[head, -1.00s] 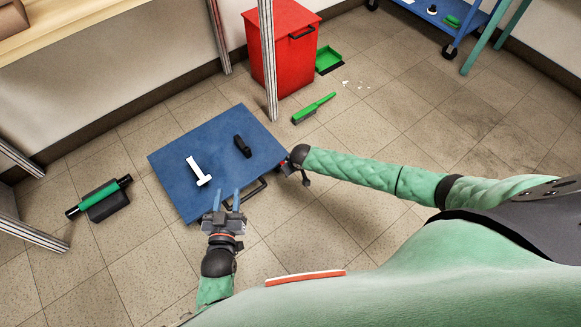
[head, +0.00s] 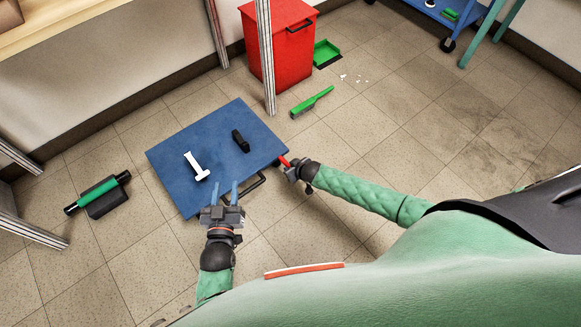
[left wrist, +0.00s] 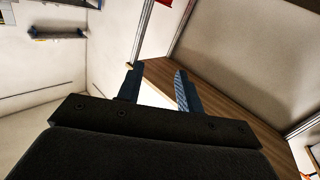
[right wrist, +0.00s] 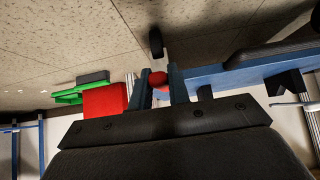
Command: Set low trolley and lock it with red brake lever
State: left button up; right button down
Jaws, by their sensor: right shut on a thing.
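The low trolley is a flat blue deck (head: 200,165) standing on the floor, with a dark handle (head: 243,191) at its near edge. The red brake lever (head: 283,161) sticks out at the trolley's right corner. My right gripper (head: 288,166) is at that corner, shut on the lever. In the right wrist view, the lever's round red end (right wrist: 158,79) sits between the two fingers. My left gripper (head: 225,190) is at the trolley's near edge. Its fingers are apart and empty in the left wrist view (left wrist: 157,85).
A white T-shaped part (head: 196,166) and a small black block (head: 241,141) lie on the deck. A red bin (head: 280,50), green dustpan (head: 325,53) and green brush (head: 312,102) are behind it. A green roller (head: 98,194) lies at left.

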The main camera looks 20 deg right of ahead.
pick_arm(q)
jog(key=shift+w+r+t, duration=0.15)
jog(key=shift+r+t, duration=0.05)
jog(key=shift+r, duration=0.4)
jog(key=shift+w+r+t, duration=0.1)
jog(key=shift+r+t, duration=0.1)
jog(key=shift+r, duration=0.4)
pick_arm(e)
jog(key=shift+f+t, duration=0.15)
jog(key=shift+t, duration=0.15)
jog(key=c, duration=1.3)
grip_release()
pick_arm(q)
jog(key=shift+f, duration=0.1)
pick_arm(e)
jog(key=shift+s, duration=0.1)
jog(key=shift+s+d+r, duration=0.1)
jog(key=shift+s+r, duration=0.05)
jog(key=shift+r, duration=0.1)
pick_arm(q)
jog(key=s+f+g, duration=0.3)
jog(key=f, duration=0.5)
jog(key=s+f+g+y+p, duration=0.1)
jog(key=s+f+g, duration=0.2)
jog(key=f, duration=0.6)
jog(key=shift+s+a+f, duration=0.25)
jog(key=shift+s, duration=0.25)
pick_arm(e)
jog(key=shift+v, duration=3.55)
